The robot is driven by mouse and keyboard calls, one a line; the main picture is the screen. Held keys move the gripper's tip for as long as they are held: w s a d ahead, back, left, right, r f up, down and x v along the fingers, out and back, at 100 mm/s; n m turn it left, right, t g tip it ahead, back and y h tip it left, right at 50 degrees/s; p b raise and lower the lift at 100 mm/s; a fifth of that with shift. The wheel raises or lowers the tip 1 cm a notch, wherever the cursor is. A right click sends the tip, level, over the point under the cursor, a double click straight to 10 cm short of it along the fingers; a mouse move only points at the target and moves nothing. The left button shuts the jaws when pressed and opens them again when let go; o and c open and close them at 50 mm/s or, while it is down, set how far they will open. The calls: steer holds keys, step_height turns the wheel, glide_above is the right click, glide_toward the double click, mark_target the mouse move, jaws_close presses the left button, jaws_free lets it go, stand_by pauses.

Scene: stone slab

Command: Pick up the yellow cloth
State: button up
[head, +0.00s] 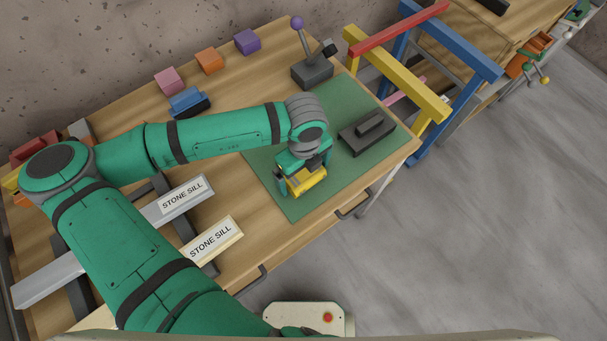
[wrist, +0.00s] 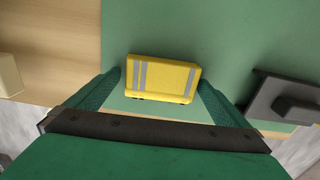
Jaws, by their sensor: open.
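My gripper (head: 300,182) points down over the cloth. In the wrist view the fingers of my gripper (wrist: 162,88) are open, one on each side of the cloth. I cannot tell whether they touch it.
A dark block with a raised handle (head: 366,132) lies on the mat to the right. A lever box (head: 312,73) stands at the back. Two bars labelled "STONE SILL" (head: 212,240) lie left of the mat. Coloured blocks (head: 209,60) line the back. The mat's middle is clear.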

steer(key=c, duration=0.9)
steer(key=shift+c, duration=0.2)
steer(key=shift+r, duration=0.1)
steer(key=shift+w+r, duration=0.1)
steer(key=shift+r, duration=0.4)
steer(key=s+a+r, duration=0.9)
steer(key=a+r, duration=0.1)
steer(key=r, duration=0.1)
steer(key=shift+s+r, duration=0.4)
steer(key=shift+a, duration=0.1)
